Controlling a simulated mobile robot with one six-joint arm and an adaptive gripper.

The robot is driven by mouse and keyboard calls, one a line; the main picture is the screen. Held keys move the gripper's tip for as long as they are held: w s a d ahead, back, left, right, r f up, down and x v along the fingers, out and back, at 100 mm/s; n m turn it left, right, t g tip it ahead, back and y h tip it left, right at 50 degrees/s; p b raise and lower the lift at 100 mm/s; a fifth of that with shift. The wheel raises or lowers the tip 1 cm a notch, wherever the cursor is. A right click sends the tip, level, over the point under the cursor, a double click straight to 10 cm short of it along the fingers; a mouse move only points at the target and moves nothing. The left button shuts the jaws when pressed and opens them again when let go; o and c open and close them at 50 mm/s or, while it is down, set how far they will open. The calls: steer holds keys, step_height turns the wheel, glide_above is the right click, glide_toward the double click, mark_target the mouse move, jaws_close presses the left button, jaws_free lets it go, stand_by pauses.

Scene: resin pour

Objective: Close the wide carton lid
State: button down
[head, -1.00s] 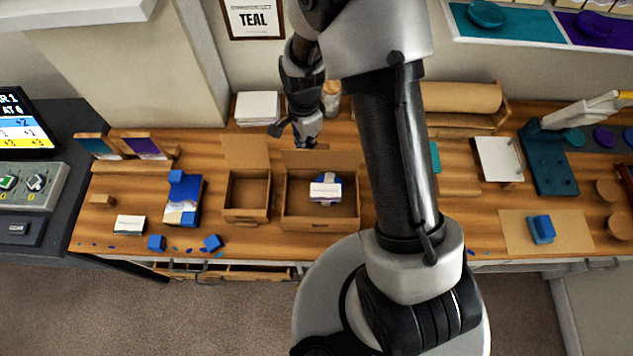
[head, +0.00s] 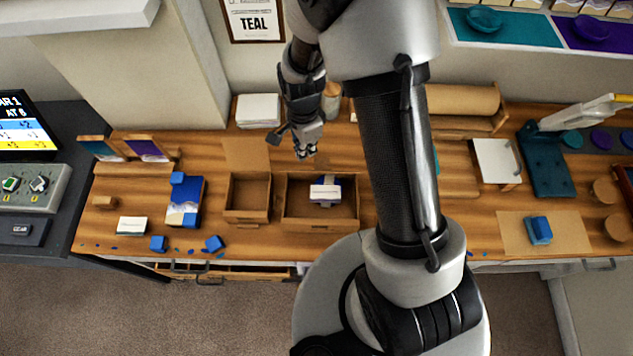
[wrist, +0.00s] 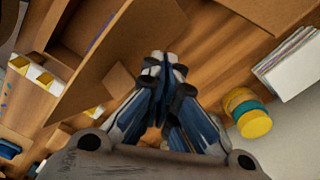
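The wide carton (head: 320,226) stands open on the wooden bench in the head view, with a white-topped, blue-purple item (head: 325,193) inside. Its lid shows only as a narrow strip at the carton's back edge in the head view, so it looks about upright. In the wrist view a broad brown panel, apparently this lid (wrist: 112,62), crosses the upper left beside my fingers. My gripper (head: 305,154) is behind the carton's back edge, pointing down. In the wrist view its fingertips (wrist: 163,62) are together and hold nothing visible. I cannot tell whether they touch the lid.
A smaller open carton (head: 246,215) stands directly left, its lid (head: 247,154) leaning back. A white paper stack (head: 257,110) lies behind. A yellow and teal round stack (wrist: 247,113) is near my gripper in the wrist view. Blue pieces (head: 212,243) lie at the front.

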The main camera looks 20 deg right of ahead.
step_height(320, 180, up, 7)
steer(key=p, duration=0.4)
stand_by(0.8)
